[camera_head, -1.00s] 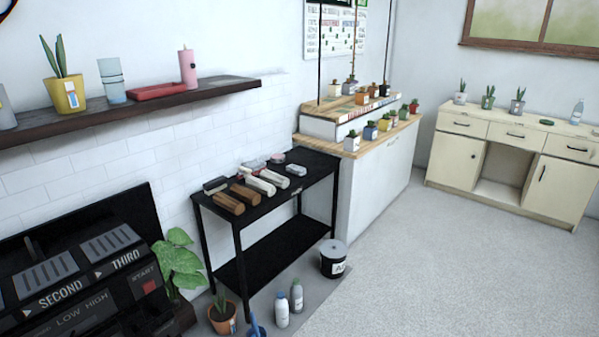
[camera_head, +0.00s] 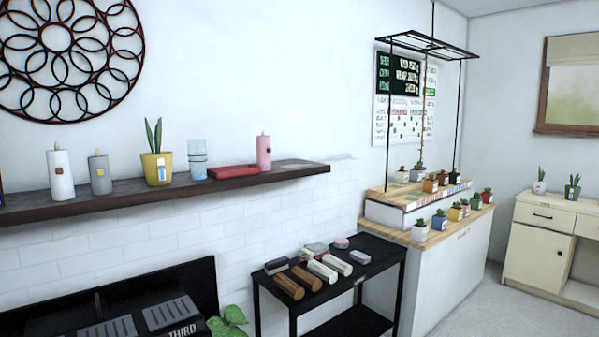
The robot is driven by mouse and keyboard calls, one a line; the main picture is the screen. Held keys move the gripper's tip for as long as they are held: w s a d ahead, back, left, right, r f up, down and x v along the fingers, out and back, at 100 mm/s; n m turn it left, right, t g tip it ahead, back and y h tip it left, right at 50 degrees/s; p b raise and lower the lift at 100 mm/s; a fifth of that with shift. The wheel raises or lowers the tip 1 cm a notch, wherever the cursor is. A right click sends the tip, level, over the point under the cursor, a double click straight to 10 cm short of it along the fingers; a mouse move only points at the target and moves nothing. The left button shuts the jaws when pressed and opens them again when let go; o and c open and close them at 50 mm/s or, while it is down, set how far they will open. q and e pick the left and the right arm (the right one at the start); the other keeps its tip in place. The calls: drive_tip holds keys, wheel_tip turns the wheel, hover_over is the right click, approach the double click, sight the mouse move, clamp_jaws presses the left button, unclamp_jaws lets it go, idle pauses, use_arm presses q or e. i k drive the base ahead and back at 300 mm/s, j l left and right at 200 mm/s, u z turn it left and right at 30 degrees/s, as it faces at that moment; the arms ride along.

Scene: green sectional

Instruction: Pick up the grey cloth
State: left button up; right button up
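I cannot make out a grey cloth for certain in the head view. The black table (camera_head: 383,262) below the wall shelf bears several small items. Among them are a small grey object (camera_head: 360,257) at its right end and a dark grey object (camera_head: 276,266) at its left end; both are too small to tell what they are. Brown and whitish brush-like blocks (camera_head: 288,287) lie between them. Neither of my grippers is in view.
A dark wall shelf (camera_head: 110,197) holds candles, a yellow plant pot (camera_head: 157,168) and a red item (camera_head: 233,171). A white counter (camera_head: 455,270) with potted plants stands right of the table. A cream cabinet (camera_head: 540,245) is at far right, with open floor (camera_head: 480,315) before it.

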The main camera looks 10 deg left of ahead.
sight(361, 257)
drive_tip(key=i+l, duration=0.15)
drive_tip(key=i, duration=0.3)
drive_tip(key=i+l, duration=0.15)
drive_tip(key=i, duration=0.25)
